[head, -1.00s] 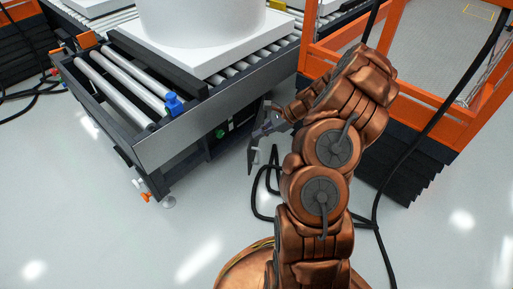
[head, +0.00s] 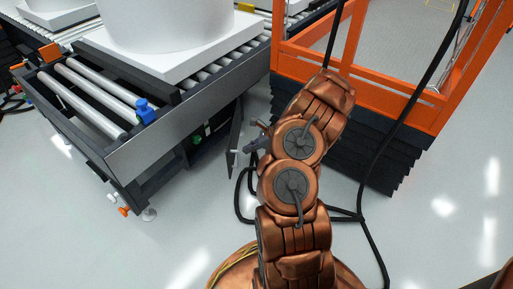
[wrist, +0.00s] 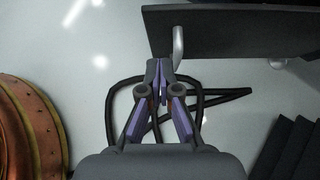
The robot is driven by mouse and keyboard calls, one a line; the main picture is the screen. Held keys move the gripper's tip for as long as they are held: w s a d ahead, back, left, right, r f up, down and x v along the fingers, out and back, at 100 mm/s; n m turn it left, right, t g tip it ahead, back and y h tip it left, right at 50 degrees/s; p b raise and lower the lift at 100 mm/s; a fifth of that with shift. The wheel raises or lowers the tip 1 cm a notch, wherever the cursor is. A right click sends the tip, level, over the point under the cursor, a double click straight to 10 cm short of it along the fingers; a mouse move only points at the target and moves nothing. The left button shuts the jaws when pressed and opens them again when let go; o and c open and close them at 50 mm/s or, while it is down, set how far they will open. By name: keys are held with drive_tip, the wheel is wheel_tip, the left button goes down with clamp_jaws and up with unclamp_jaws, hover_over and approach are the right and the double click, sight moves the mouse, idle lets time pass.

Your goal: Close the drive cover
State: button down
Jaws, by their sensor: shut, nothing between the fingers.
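The drive cover (head: 236,124) is a thin dark panel standing open, swung out from the side of the roller conveyor. In the wrist view it crosses the top right as a dark slab (wrist: 235,32), with a pale bent handle (wrist: 179,46) on its near side. My gripper (wrist: 160,72) is shut and empty, its fingertips just short of the handle and left of it; I cannot tell whether they touch. In the head view my gripper (head: 252,146) is small and partly hidden by my arm, close to the cover's outer side.
The conveyor (head: 150,140) carries a white tank on a pallet. A green part (head: 197,140) shows in the dark opening beside the cover. Black cables (head: 243,205) lie on the floor below. An orange-framed lift (head: 390,95) with black bellows stands at the right. Floor at front left is clear.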

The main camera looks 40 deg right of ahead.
sight(229, 153)
drive_tip(key=w+a, duration=0.1)
drive_tip(key=w+a+f+b, duration=0.1)
drive_tip(key=w+a+b, duration=0.1)
drive_tip(key=shift+w+a+f, duration=0.1)
drive_tip(key=shift+f, duration=0.25)
drive_tip(key=shift+w+a+r, duration=0.1)
drive_tip(key=shift+w+a, duration=0.2)
drive_tip(key=shift+w, duration=0.05)
drive_tip(key=shift+w+a, duration=0.1)
